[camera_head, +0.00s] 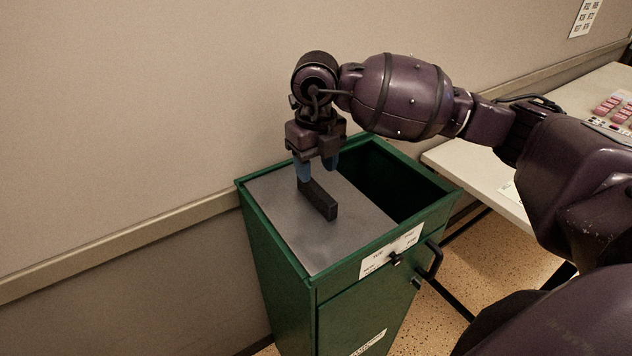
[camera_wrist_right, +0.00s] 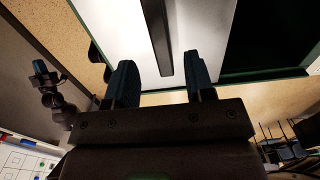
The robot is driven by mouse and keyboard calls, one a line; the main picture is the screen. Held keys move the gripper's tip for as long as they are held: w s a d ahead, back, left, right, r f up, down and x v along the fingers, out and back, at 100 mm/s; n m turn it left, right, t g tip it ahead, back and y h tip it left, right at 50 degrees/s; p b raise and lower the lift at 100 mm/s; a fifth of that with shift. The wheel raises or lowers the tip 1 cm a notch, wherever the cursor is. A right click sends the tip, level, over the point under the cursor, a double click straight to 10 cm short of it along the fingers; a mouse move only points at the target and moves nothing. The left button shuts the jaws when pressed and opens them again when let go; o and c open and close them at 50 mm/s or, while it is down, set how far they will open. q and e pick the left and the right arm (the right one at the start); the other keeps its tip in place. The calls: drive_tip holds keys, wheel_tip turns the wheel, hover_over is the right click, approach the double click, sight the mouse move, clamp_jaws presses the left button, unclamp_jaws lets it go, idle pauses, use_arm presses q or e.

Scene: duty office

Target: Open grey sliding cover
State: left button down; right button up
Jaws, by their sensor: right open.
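The grey sliding cover (camera_head: 276,217) lies in the top of a green bin (camera_head: 287,268). It covers the left part of the opening, and the right part is open and dark. A black bar handle (camera_head: 319,200) stands on the cover. My right gripper (camera_head: 318,170) points down at the handle's far end, its blue fingers open. In the right wrist view, the handle (camera_wrist_right: 158,38) runs in between the two spread fingers (camera_wrist_right: 160,75), with gaps on both sides. A dark shape with a blue tip (camera_wrist_right: 42,72), seemingly my left gripper, is small at the left.
The bin stands close to a beige wall (camera_head: 150,110) with a rail (camera_head: 130,238). A black handle (camera_head: 432,260) sticks out from the bin's front. A pale table (camera_head: 480,170) stands at the right. Speckled floor (camera_head: 500,260) shows below.

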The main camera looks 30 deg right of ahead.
sight(316, 187)
wheel_tip(316, 187, up, 4)
drive_tip(key=shift+f, duration=0.25)
drive_tip(key=shift+r, duration=0.4)
drive_tip(key=shift+f, duration=0.1)
